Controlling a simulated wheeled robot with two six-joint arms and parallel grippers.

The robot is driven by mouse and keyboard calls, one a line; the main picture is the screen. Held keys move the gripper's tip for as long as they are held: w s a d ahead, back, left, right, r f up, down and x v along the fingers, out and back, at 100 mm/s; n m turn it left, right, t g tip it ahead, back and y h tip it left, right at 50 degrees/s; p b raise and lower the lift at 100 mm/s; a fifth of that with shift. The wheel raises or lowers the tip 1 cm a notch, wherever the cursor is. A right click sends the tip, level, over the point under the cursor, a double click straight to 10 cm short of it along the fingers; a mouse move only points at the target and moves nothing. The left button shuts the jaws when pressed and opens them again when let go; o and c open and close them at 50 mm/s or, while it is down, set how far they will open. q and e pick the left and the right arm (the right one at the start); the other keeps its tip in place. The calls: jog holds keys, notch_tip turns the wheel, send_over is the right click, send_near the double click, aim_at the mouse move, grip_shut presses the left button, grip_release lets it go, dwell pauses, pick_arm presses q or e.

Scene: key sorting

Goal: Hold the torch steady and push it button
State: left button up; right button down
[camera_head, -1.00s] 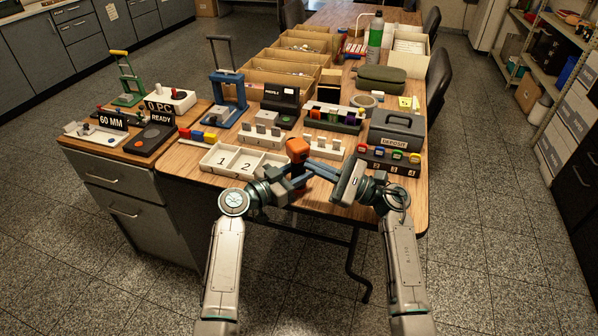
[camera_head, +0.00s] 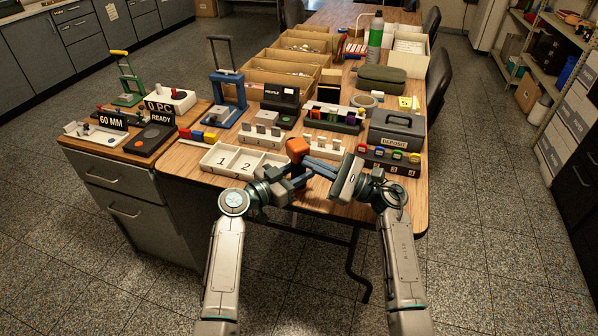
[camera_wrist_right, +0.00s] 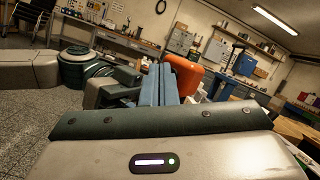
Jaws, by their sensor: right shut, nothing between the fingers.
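The torch (camera_head: 297,149) shows as a blocky orange head, held above the table's near edge. My left gripper (camera_head: 297,178) is shut on it below the head; the rest of its body is mostly hidden by the fingers. My right gripper (camera_head: 313,165) is shut and empty, its blue-grey fingers reaching left to just beside the torch, below its head. In the right wrist view the orange head (camera_wrist_right: 182,76) stands just behind the shut blue fingers (camera_wrist_right: 166,84). I cannot tell whether they touch it. The button is not visible.
A white tray marked 1 and 2 (camera_head: 203,160) lies left of the torch. White key racks (camera_head: 323,154) stand behind it, and a grey deposit box (camera_head: 395,143) and a colored-tag rack (camera_head: 413,172) stand to the right. Bare wood shows along the table's front edge.

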jog(key=shift+w, duration=0.15)
dwell(0.3)
jog(key=shift+s+d, duration=0.2)
jog(key=shift+s, duration=0.35)
pick_arm(q)
jog(key=o, duration=1.1)
jog(key=shift+o, duration=0.2)
pick_arm(e)
jog(key=s+d, duration=0.3)
jog(key=s, duration=0.2)
pick_arm(q)
jog(key=shift+a, duration=0.1)
pick_arm(e)
jog(key=shift+s, duration=0.1)
